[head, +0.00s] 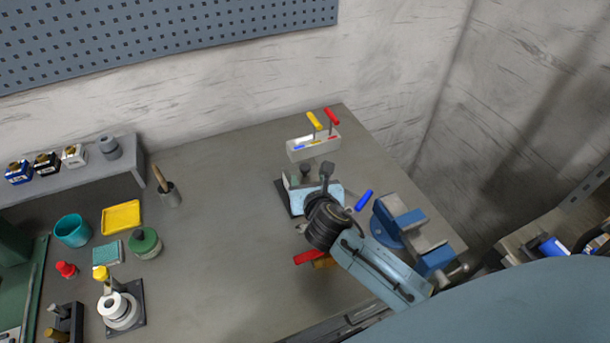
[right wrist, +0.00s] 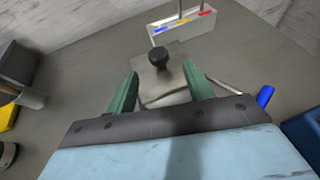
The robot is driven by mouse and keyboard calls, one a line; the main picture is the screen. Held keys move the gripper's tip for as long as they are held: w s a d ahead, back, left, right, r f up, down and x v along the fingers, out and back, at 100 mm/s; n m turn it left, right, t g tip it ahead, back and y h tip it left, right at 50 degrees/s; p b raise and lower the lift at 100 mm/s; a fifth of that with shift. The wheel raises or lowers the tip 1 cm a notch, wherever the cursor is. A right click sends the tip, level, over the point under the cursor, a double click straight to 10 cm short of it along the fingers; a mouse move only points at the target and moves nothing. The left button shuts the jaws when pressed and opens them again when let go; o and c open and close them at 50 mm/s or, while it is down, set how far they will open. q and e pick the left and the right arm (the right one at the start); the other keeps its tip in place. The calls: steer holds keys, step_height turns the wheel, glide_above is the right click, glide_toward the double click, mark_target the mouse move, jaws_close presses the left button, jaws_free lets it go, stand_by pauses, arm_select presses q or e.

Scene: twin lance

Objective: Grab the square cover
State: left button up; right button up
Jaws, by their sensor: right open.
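The square cover (right wrist: 177,75) is a grey plate with a black knob (right wrist: 159,58) standing on it, seen in the right wrist view. In the head view its knob (head: 305,169) shows just beyond my gripper, which hides much of the plate. My right gripper (right wrist: 160,72) is open and empty. Its two green fingers reach forward on either side of the cover, with the knob between and slightly beyond the tips. I cannot tell whether the fingers touch the cover. My left gripper is not in view.
A pale box (head: 313,147) with yellow- and red-handled tools stands behind the cover. A blue vise (head: 405,228) and a blue rod (head: 364,200) are to the right. A red-handled item (head: 309,257) lies in front. The middle of the table is clear.

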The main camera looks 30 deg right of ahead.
mark_target(306, 172)
steer(key=x, duration=0.4)
steer(key=shift+w+d+b, duration=0.1)
steer(key=shift+w+b, duration=0.2)
steer(key=shift+w, duration=0.1)
jaws_close()
steer(key=shift+r, duration=0.1)
